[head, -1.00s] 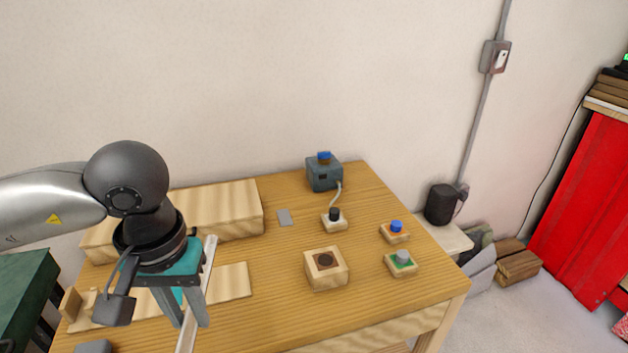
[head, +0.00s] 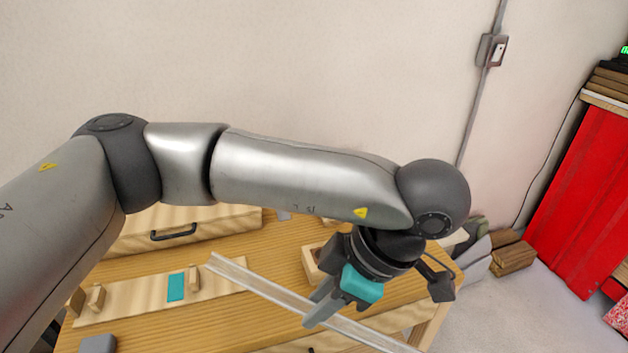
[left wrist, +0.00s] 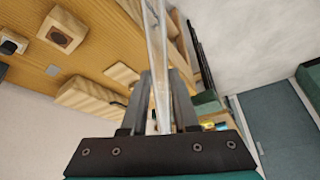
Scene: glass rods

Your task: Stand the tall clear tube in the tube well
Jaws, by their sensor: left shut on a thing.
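The tall clear tube (head: 250,284) is held by my left gripper (head: 322,308) and slants across the head view, down to the right, above the table's front part. My left gripper is shut on it; in the left wrist view the tube (left wrist: 157,60) runs between the two fingers. A wooden block with a dark round hole, which looks like the tube well (head: 312,265), is mostly hidden behind my gripper in the head view. It shows clearly in the left wrist view (left wrist: 70,22), apart from the tube. My right gripper is not in view.
A wooden board with a teal patch (head: 176,287) lies at the table's left, with small wooden uprights (head: 97,298). Behind it stands a wooden box with a black handle (head: 173,232). My arm hides much of the table's back and right. A grey piece (head: 97,343) lies front left.

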